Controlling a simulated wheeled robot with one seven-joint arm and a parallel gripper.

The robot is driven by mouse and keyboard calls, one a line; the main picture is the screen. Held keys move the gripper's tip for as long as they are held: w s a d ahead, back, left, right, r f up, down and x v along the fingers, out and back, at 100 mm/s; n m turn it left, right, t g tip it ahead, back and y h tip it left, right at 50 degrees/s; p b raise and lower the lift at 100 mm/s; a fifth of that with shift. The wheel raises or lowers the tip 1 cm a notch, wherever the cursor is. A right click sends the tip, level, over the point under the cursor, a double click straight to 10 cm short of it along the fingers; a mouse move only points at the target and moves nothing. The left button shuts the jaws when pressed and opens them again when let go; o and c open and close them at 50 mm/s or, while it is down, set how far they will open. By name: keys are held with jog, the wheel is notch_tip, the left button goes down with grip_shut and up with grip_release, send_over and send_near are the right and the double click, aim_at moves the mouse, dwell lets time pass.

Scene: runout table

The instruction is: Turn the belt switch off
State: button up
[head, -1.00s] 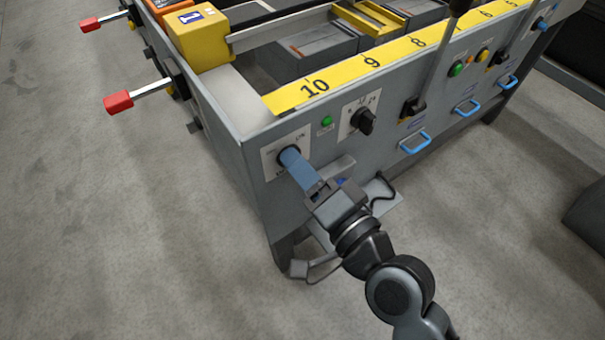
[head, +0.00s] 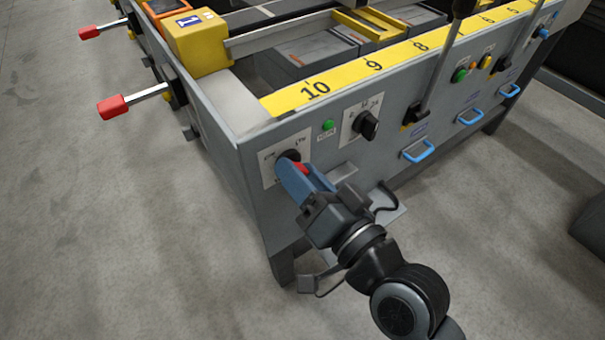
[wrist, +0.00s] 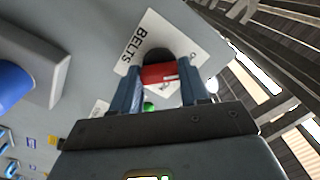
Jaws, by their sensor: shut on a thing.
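The belt switch is a red handle (head: 302,168) on a black round base, on a white plate (head: 272,175) at the near left corner of the grey table front. In the wrist view the plate (wrist: 137,38) reads BELTS, and the red handle (wrist: 158,75) lies between the blue fingers. My gripper (head: 300,174) is shut on the handle, one finger on each side; it fills the lower middle of the wrist view (wrist: 160,82). In the head view the fingers hide much of the switch and part of its lettering, so its exact setting cannot be read.
A green lamp (head: 328,125) and a black rotary knob (head: 367,123) sit to the right of the switch. A black lever (head: 437,80) and blue handles (head: 417,151) are further right. Red-tipped levers (head: 112,105) stick out at the left. A small shelf lies below the gripper.

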jog(key=shift+f, duration=0.15)
jog(key=o, duration=1.1)
jog(key=shift+c, duration=0.2)
jog(key=v, duration=0.7)
jog(key=shift+s+d+b, duration=0.2)
jog(key=shift+s+b, duration=0.1)
jog(key=shift+s, duration=0.05)
